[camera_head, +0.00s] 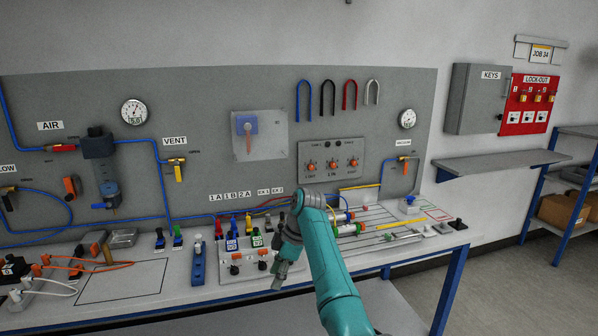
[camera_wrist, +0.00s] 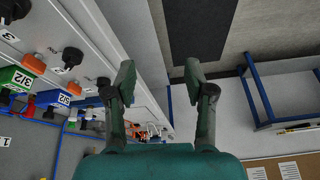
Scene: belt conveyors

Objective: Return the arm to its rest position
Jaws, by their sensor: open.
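My teal arm reaches up from the bottom of the head view, in front of the bench. My gripper (camera_head: 279,284) hangs from its end at the bench's front edge, beside the grey valve box. In the wrist view my gripper (camera_wrist: 159,80) has its two fingers spread apart, with nothing between them. Past the fingers the wrist view shows the bench edge at left and the floor. The part of the bench behind my arm is hidden.
The bench (camera_head: 130,285) carries a blue valve block (camera_head: 198,262), a valve box (camera_head: 245,268) and rods (camera_head: 395,222). A grey panel (camera_head: 215,90) with gauges and hoses stands behind. A wall shelf (camera_head: 500,163) is at right. Floor (camera_head: 495,285) at front right is clear.

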